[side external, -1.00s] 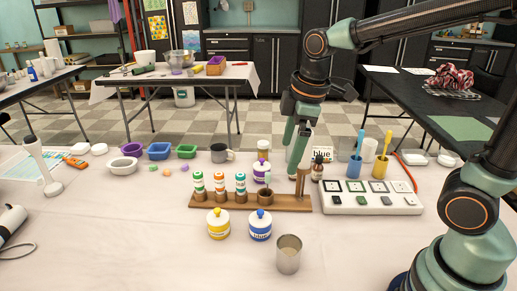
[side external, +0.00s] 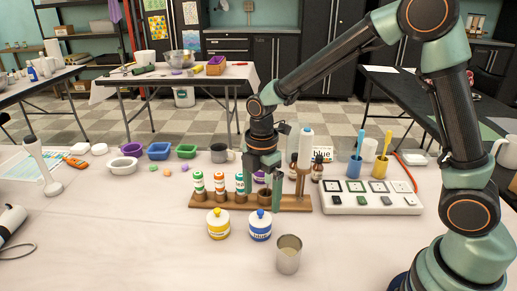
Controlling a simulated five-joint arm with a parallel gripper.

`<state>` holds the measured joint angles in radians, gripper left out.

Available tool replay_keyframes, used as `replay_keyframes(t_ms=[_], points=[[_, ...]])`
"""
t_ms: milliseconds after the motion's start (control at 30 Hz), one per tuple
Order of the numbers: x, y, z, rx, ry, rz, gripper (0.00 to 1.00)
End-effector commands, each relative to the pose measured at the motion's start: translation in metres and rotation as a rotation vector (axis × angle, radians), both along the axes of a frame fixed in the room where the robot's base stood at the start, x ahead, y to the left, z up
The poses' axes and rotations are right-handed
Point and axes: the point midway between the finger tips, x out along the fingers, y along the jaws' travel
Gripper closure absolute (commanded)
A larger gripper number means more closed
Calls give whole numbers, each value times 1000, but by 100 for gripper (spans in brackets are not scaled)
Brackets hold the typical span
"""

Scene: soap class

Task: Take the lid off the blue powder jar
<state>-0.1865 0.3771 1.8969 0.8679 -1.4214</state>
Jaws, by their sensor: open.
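The blue powder jar (side external: 260,229) stands upright on the white table in front of the wooden rack. It has a white body with a blue label, and its blue lid (side external: 260,215) with a round knob is on it. My gripper (side external: 264,195) is open, pointing down, over the rack just behind the blue jar in this view. It appears apart from the lid, and nothing shows between its fingers. A similar yellow jar (side external: 218,226) with a yellow lid stands to the left.
A metal cup (side external: 289,254) stands in front right of the blue jar. A white tray (side external: 370,204) lies to the right.

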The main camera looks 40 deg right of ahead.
Motion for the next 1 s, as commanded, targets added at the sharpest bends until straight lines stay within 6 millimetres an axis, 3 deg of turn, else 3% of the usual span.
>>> replay_keyframes(t_ms=[467, 767, 900, 967, 1000], points=[[-2, 4, -52, 0, 3, -1, 0], [-1, 4, -55, 0, -1, -1, 0], [-1, 4, -55, 0, -1, -1, 54], [-1, 4, -55, 0, -1, -1, 76], [-1, 4, -55, 0, -1, -1, 81]])
